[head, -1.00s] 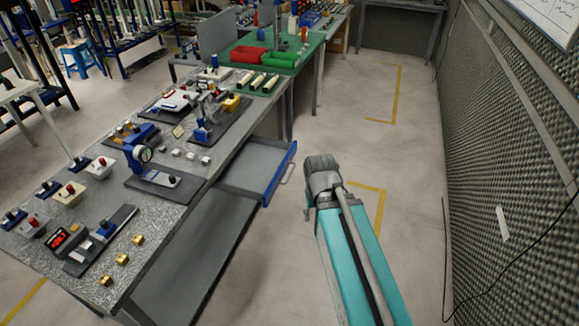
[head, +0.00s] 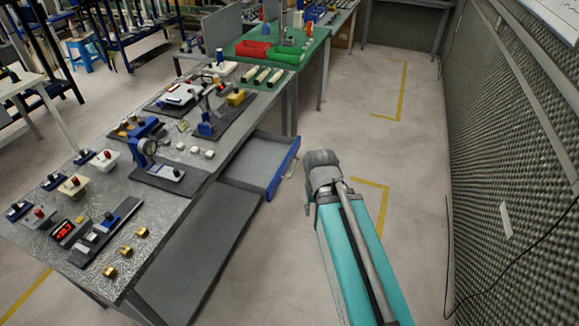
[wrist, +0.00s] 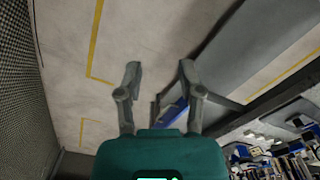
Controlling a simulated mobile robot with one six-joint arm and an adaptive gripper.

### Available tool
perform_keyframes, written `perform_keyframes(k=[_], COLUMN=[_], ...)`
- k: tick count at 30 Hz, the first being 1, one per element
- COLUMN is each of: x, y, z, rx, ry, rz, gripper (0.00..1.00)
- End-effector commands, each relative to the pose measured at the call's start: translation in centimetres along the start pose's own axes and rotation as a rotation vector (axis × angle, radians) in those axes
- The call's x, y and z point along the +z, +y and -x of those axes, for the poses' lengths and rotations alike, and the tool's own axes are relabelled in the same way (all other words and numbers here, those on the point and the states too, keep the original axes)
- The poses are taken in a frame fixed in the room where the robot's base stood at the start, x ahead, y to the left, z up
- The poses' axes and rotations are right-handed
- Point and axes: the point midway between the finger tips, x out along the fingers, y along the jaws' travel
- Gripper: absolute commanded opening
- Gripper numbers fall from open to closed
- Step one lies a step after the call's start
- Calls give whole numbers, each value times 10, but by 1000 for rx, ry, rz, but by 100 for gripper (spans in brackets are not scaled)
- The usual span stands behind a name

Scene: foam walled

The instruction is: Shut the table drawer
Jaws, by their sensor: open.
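The table drawer (head: 252,160) is pulled out from the right side of the grey table (head: 60,240). It has a grey inside, a blue front (head: 283,168) and a small handle facing right. My arm ends just right of the drawer front in the head view, with a small gap between them in the picture. The fingers are hidden there. In the wrist view my gripper (wrist: 160,68) is open, with nothing between its fingertips. The blue drawer front (wrist: 172,113) shows partly there, by the right finger; I cannot tell whether they touch.
Gauges, fixtures and small brass blocks stand on the table. A green table (head: 310,50) with a red bin (head: 253,50) and a green bin stands behind. A textured wall (head: 510,170) runs along the right. The floor between wall and drawer is clear.

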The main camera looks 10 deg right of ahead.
Motion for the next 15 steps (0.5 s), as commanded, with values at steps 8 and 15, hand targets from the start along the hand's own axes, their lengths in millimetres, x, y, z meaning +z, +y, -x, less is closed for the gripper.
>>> perform_keyframes(k=[8,15], x=[-12,-38], y=[-4,-12], z=[-21,-59], rx=[-57,-192], ry=[7,26], rz=[-13,-46], gripper=[0,0])
